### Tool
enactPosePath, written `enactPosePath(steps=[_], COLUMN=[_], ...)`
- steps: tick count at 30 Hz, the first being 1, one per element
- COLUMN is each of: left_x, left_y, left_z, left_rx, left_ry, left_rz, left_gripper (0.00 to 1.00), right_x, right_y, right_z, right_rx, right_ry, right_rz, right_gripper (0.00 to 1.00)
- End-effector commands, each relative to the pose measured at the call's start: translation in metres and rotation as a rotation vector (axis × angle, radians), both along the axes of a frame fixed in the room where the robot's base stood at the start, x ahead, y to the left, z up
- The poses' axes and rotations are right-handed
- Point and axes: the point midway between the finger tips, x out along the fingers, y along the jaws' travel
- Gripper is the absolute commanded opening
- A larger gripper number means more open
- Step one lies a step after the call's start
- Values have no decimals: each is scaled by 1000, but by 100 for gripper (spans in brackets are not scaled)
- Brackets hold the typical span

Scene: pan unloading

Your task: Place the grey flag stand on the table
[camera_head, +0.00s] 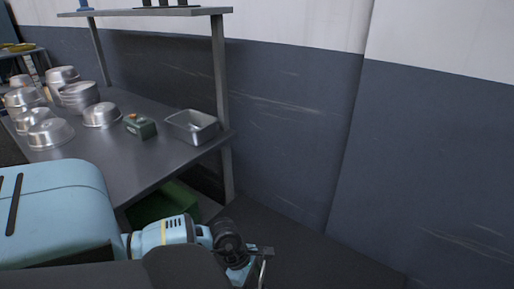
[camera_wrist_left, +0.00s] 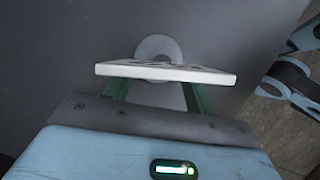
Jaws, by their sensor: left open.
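The grey flag stand shows in the left wrist view as a round grey base (camera_wrist_left: 156,46) on a flat grey surface, with a thin white plate (camera_wrist_left: 165,73) in front of it. My left gripper (camera_wrist_left: 157,94) is open, its two green fingers reaching toward the plate from either side. The plate hides the fingertips, and I cannot tell whether they touch the stand. I cannot make out the stand in the head view. The table (camera_head: 165,155) is a grey metal bench at the left.
Several metal bowls (camera_head: 78,95) stand on the table's left part. A shelf (camera_head: 150,12) hangs above on posts. A green crate (camera_head: 165,203) is underneath. Bare tabletop lies in front.

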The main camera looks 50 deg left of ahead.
Motion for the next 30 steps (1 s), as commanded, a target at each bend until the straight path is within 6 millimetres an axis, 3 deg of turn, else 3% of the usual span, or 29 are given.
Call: enactPosePath(steps=[6,12,18,30], left_x=[-10,-16,-19,-19], left_y=[16,25,28,29], left_z=[43,71,82,83], left_rx=[5,2,0,-1], left_ry=[0,1,1,1], left_rz=[-1,0,0,1], left_gripper=[55,55,55,55], right_x=[-5,-5,-5,-4], right_y=[2,3,3,1], right_z=[6,9,10,10], right_rx=[6,8,8,4], right_ry=[8,6,6,4], right_rz=[-11,-12,-12,-3], right_gripper=[58,58,58,58])
